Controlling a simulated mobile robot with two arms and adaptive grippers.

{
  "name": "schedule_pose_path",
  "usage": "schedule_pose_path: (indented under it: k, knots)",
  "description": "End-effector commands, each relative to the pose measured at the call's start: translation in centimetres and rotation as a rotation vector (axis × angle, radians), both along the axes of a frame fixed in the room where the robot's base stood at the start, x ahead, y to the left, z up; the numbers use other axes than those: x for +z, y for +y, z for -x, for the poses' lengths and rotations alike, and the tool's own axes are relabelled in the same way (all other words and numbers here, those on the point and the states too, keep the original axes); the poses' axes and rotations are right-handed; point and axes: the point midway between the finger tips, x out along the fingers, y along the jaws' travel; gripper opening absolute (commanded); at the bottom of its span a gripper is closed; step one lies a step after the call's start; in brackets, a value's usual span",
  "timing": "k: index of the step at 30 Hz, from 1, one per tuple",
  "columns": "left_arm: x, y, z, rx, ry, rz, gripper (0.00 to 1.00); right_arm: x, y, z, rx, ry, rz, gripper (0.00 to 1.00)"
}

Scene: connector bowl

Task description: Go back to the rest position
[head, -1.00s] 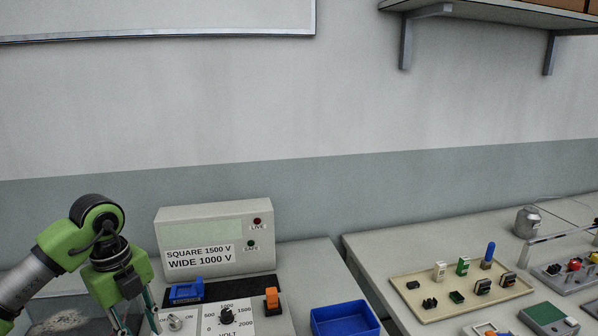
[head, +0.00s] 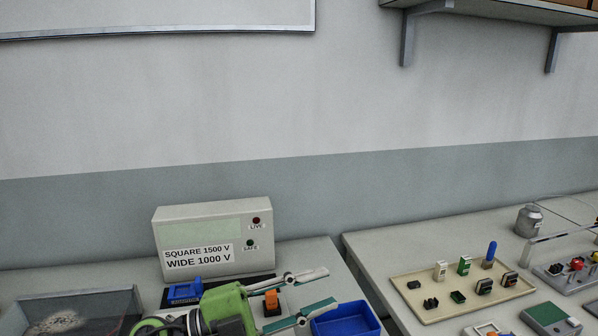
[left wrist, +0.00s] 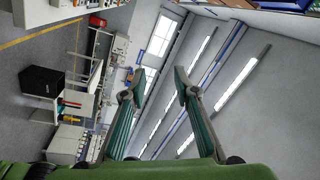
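My left gripper (head: 331,287) is at the bottom centre of the head view, with its fingers pointing right. Its two fingers are spread apart and nothing is between them. It appears in front of the tester panel and beside the blue bin. In the left wrist view the open fingers (left wrist: 158,84) frame only the distant room, with no object between them. My right gripper is in neither view.
The tester box (head: 212,240) stands behind my gripper with an orange switch (head: 271,300) and a blue socket (head: 185,292) before it. The blue bin (head: 345,322) is close by. A beige tray (head: 420,308) of connectors lies on the right table. The space above the benches is clear.

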Motion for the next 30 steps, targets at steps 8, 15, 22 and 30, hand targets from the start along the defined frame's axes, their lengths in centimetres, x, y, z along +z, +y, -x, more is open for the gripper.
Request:
schedule_pose_path:
  k: [8, 15, 22, 30]
  knots:
    - [2.5, 7.9, -4.7, 0.47, 0.196, 0.469, 0.28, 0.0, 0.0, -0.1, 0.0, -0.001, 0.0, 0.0]
    - [-7.1, 17.9, -6.2, 0.954, 0.557, 0.591, 0.28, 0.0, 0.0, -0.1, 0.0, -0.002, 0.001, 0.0]
    - [-21.6, 23.6, 0.6, 1.329, 1.028, 0.443, 0.28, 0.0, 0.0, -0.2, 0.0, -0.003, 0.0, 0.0]
    - [-32.0, 24.1, 13.0, 1.483, 1.488, 0.136, 0.28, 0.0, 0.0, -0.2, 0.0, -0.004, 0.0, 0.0]
